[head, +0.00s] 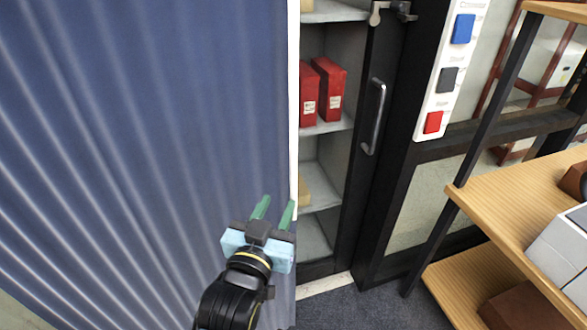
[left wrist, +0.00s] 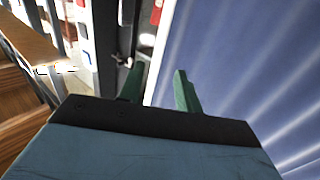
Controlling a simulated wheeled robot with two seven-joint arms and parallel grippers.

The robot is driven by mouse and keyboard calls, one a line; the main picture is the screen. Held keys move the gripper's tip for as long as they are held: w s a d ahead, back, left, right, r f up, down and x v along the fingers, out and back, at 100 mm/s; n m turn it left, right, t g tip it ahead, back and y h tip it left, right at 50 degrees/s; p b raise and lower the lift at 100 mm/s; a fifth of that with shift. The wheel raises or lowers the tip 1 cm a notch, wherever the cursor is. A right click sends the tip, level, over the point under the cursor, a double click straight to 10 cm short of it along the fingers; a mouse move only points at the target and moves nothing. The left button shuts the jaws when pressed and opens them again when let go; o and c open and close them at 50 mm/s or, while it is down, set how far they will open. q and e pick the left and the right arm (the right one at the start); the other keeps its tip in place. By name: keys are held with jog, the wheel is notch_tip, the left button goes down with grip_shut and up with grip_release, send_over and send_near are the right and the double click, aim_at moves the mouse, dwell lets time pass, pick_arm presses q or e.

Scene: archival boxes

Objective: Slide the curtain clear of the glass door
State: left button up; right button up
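The blue pleated curtain (head: 150,120) fills the left half of the head view and ends at a white vertical edge strip (head: 294,100). Right of that strip, part of the glass door (head: 383,90) shows, with a black frame and a metal handle (head: 374,116); the curtain hides what lies further left. My left gripper (head: 274,209) is low by the curtain's edge, its green fingers apart. In the left wrist view, the white strip (left wrist: 160,45) appears between the fingertips (left wrist: 157,76); I cannot tell whether they touch it. My right gripper is not in view.
Red boxes (head: 330,88) stand on shelves behind the glass. A white panel (head: 441,95) with blue, dark and red buttons is right of the door. A wooden shelf unit (head: 500,190) with boxes stands at the right. Dark floor (head: 385,305) shows between it and the curtain.

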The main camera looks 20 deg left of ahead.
aim_at(292, 173)
pick_arm(q)
jog(key=w, duration=1.2)
grip_shut()
